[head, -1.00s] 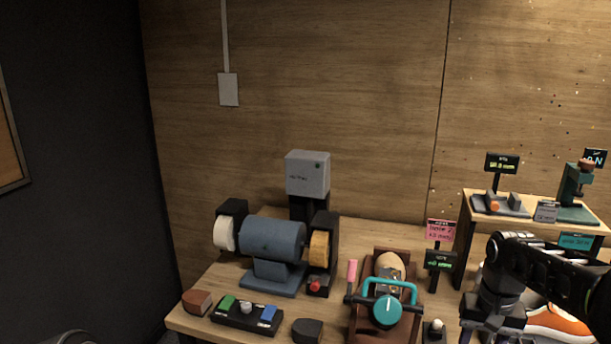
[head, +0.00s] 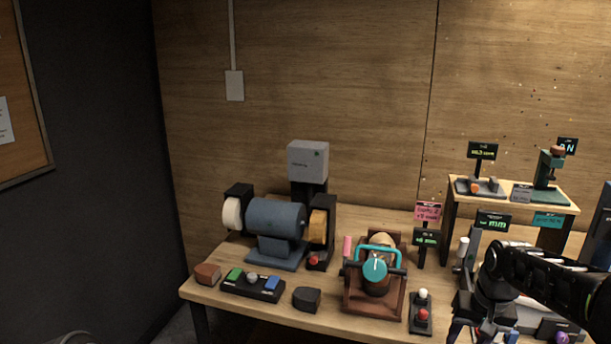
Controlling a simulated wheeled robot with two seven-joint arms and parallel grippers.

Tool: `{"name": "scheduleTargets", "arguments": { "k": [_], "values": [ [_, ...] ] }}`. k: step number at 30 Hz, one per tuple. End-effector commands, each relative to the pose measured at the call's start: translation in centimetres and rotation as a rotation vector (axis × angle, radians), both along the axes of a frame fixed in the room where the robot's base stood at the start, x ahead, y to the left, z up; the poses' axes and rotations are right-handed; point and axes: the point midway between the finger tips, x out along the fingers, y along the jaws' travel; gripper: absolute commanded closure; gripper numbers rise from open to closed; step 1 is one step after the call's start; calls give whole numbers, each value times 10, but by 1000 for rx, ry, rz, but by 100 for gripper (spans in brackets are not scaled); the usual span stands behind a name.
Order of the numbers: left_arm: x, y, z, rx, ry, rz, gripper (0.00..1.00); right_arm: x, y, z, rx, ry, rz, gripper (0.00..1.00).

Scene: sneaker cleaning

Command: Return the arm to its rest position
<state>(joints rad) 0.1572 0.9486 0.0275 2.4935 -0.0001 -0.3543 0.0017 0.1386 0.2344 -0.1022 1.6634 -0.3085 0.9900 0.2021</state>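My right arm comes in from the right edge, above the right part of the workbench (head: 235,291). Its dark gripper (head: 478,328) points down near the bottom edge, right of the small base with red and white knobs (head: 421,312). The fingertips are cut off or hidden, so I cannot tell whether it is open or shut or holds anything. My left gripper is not in view.
A blue bench grinder (head: 275,217) stands at the left of the bench. A brown clamp fixture with a teal handle (head: 375,268) is in the middle. A raised wooden shelf (head: 513,202) with small gauges stands behind my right arm. A dark wall borders the left.

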Motion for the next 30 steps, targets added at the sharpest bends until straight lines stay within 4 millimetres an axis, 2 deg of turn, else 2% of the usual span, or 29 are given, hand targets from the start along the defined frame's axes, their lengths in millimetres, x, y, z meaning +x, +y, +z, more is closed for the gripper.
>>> {"name": "scheduleTargets", "arguments": {
  "k": [3,7,11,14,15,17,18,20,21,23,24,27,30],
  "values": [
    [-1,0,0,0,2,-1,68,15,12,-12,13,-68,27,53],
    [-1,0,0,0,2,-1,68,30,38,-42,39,-141,68,53],
    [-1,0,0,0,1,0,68,37,76,-89,81,-202,112,53],
    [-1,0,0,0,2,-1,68,26,118,-141,125,-232,143,53],
    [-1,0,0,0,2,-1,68,16,137,-165,144,-237,154,53],
    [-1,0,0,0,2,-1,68,-6,165,-201,174,-235,165,53],
    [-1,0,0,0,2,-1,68,-24,183,-222,192,-230,168,53],
    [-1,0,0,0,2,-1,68,-57,207,-252,216,-208,171,53],
    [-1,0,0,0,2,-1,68,-80,221,-269,230,-187,174,53],
    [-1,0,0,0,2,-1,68,-118,240,-290,251,-146,176,53],
    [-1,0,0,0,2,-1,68,-143,250,-301,265,-112,178,53],
    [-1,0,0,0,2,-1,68,-195,269,-319,293,-25,186,53],
    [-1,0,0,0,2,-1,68,-232,282,-329,318,52,201,53]
  ]
}}
